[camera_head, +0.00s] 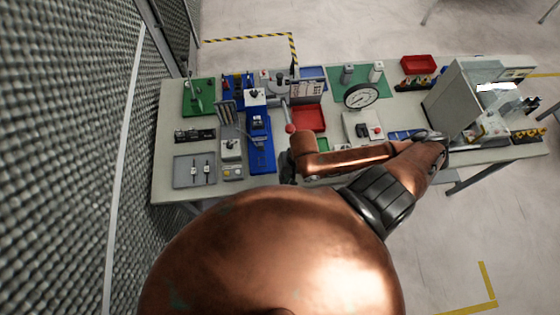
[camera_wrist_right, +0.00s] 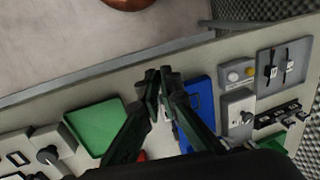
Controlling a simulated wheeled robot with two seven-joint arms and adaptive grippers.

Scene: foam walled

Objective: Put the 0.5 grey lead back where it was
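My right gripper (camera_wrist_right: 160,82) points down over the workbench, its fingertips nearly together. I see nothing clearly held between them. In the head view this gripper (camera_head: 288,170) is partly hidden by my copper-coloured arm, near the bench's front edge beside the blue fixture. The tray also shows in the wrist view (camera_wrist_right: 299,52) at the upper right. No mark reading 0.5 is legible, so I cannot tell which item is the grey lead. My left gripper is not in view.
A blue fixture (camera_head: 261,150), a dark rack (camera_head: 195,135) and a switch box (camera_head: 231,150) stand near the tray. A red tray (camera_head: 310,118) and a round dial (camera_head: 361,96) stand further right. A foam wall (camera_head: 60,150) borders the left.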

